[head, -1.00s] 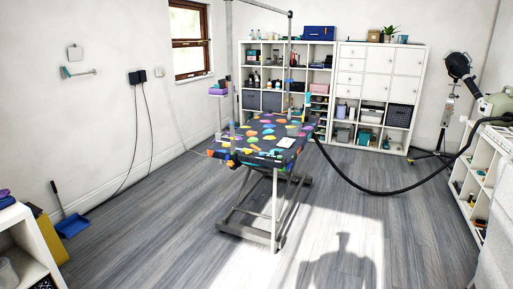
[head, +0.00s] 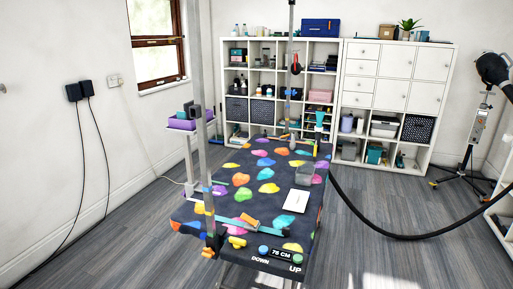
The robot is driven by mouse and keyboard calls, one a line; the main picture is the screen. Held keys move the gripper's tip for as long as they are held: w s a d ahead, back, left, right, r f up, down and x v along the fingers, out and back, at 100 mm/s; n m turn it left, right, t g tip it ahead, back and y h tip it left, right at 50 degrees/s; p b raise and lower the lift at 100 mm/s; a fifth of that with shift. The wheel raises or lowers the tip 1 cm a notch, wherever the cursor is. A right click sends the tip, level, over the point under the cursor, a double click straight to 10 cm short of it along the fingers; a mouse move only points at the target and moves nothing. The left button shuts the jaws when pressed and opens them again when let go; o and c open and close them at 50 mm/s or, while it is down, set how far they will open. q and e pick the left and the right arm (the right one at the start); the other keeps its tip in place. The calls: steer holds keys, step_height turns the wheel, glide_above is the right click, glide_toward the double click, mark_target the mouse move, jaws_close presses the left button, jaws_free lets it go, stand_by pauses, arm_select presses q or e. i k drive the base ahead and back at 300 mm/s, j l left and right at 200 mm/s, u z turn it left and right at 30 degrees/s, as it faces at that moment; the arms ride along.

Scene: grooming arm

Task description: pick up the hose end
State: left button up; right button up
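The black hose (head: 385,234) comes in from the right side of the head view. It sags in a long curve above the floor and rises to the right edge of the grooming table (head: 222,219). Its end near the table's far right corner is partly hidden by the table edge. A teal piece (head: 320,118) stands upright at that corner; I cannot tell whether it is the hose's nozzle. Neither of my grippers is in view.
The table top carries a grey box (head: 304,176), a white card (head: 296,201) and a teal-and-orange tool (head: 245,224). A metal post (head: 204,150) rises at its left. White shelves (head: 391,95) stand behind. A stand dryer (head: 491,70) is at the right.

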mark_target(318, 130)
steer(key=i+j+z, duration=0.1)
steer(key=i+z, duration=0.15)
steer(key=i, duration=0.25)
steer(key=i+j+z, duration=0.3)
steer(key=i, duration=0.15)
steer(key=i+j+z, duration=0.25)
steer(key=i, duration=0.25)
